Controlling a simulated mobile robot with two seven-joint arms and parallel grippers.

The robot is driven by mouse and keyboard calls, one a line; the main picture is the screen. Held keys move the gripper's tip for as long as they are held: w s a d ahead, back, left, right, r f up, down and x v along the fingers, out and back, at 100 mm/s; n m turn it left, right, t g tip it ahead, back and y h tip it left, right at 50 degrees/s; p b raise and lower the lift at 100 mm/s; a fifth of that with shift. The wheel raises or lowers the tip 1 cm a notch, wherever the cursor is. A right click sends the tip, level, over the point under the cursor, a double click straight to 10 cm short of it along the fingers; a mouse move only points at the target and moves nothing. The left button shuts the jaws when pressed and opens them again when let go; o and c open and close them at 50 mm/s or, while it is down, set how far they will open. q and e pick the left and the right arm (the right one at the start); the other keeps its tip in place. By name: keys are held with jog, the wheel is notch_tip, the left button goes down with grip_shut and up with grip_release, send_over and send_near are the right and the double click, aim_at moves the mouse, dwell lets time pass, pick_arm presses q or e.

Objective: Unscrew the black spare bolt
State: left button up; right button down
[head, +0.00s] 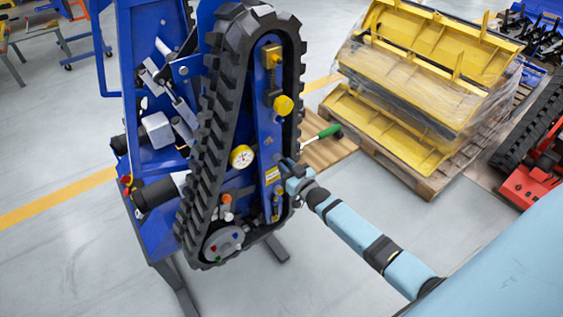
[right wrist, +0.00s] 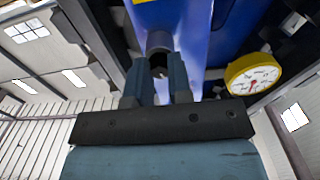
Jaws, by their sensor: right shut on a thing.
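My right gripper (head: 289,168) reaches in from the right to the blue side plate (head: 268,135) inside the black track (head: 222,90). In the right wrist view, the two fingers of my right gripper (right wrist: 157,80) stand on either side of a dark round bolt (right wrist: 158,62), which sticks out from the blue plate (right wrist: 165,12). The gripper is shut on this bolt, which looks like the black spare bolt. In the head view the gripper hides the bolt. How far the bolt is turned out cannot be told. My left gripper is not in view.
A yellow-rimmed gauge (head: 242,157) sits close left of the gripper; it also shows in the right wrist view (right wrist: 258,73). Yellow knobs (head: 283,105) are above. A green-handled tool (head: 328,132) is behind. Wrapped yellow parts (head: 420,75) stand on a pallet to the right.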

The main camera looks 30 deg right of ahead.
jog(key=n+b, duration=0.1)
jog(key=n, duration=0.8)
jog(key=shift+n, duration=0.4)
jog(key=shift+s+n+b, duration=0.2)
jog(key=shift+n+b, duration=1.9)
jog(key=shift+n, duration=3)
jog(key=shift+s, duration=0.15)
